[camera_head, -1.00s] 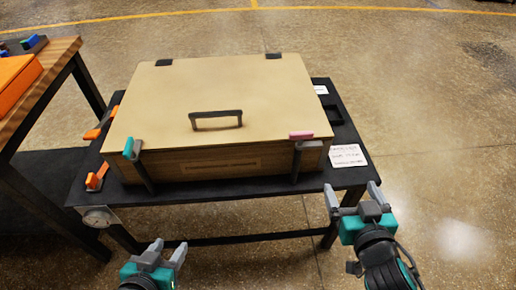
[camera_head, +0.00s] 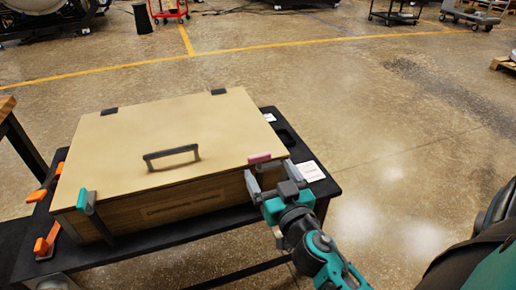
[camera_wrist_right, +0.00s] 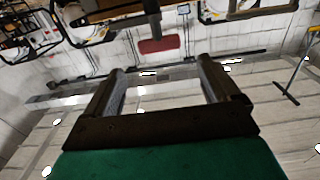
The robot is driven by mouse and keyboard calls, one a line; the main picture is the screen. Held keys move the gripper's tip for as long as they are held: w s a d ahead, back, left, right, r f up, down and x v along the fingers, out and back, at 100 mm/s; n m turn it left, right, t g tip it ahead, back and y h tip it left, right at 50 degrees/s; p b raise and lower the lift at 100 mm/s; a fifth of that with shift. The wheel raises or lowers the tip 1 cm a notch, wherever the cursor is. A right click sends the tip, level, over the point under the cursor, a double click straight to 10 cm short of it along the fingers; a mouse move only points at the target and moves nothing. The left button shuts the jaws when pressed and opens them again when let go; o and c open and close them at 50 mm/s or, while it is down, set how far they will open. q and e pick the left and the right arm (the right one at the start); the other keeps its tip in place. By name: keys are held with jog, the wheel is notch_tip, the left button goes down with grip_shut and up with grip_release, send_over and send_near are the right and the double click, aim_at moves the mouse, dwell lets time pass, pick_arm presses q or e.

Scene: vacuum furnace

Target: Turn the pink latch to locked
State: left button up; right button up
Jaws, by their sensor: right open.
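The pink latch (camera_head: 259,157) is at the front right of the wooden box (camera_head: 185,205), its pink grip lying near the lid edge. The lid (camera_head: 160,125) is down on the box. My right gripper (camera_head: 268,174) is open, with its fingertips just below and in front of the pink grip, and nothing is seen between them. In the right wrist view the pink grip (camera_wrist_right: 160,45) looks dark red and lies ahead of the open fingers, centred between them and apart. The latch's lower arm is hidden by my gripper in the head view. My left gripper is out of view.
A teal latch (camera_head: 87,201) is at the box's front left. A dark handle (camera_head: 171,156) stands on the lid. Orange clamps (camera_head: 46,242) sit on the dark table at left. A white label (camera_head: 309,171) lies right of the box.

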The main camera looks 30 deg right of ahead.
aim_at(260, 157)
jog(key=p+x, duration=0.1)
jog(key=x, duration=0.4)
jog(key=shift+w+p, duration=0.3)
jog(key=shift+w, duration=0.15)
jog(key=shift+w+d, duration=0.2)
jog(key=shift+w, duration=0.65)
jog(key=shift+c, duration=0.4)
jog(key=c, duration=0.9)
